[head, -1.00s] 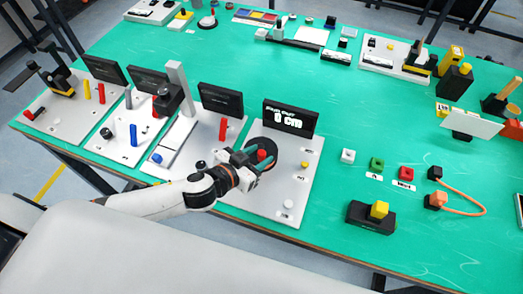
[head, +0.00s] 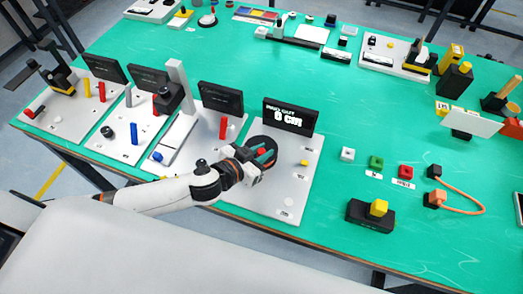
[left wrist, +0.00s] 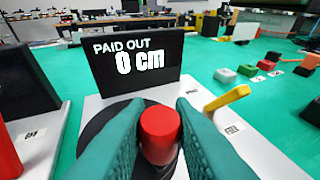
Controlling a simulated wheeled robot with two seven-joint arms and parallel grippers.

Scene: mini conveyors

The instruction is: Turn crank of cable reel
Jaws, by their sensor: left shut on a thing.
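The cable reel is a black disc (head: 262,143) on a light grey base plate (head: 296,185) in the head view. Its display (head: 290,117) stands behind it and reads "PAID OUT 0 cm"; the left wrist view shows the same display (left wrist: 137,62). The red crank knob (left wrist: 159,132) is upright between the teal fingers of my left gripper (left wrist: 158,145), which is shut on it above the black disc. In the head view my left gripper (head: 265,157) covers the near part of the disc, and the knob is mostly hidden. My right gripper is not in view.
A yellow lever (left wrist: 228,100) is on the plate right of the reel. Further right are white, green (head: 376,162) and red buttons and a black box with a yellow knob (head: 378,208). Other stations with dark screens (head: 221,98) stand left. The table's middle is clear.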

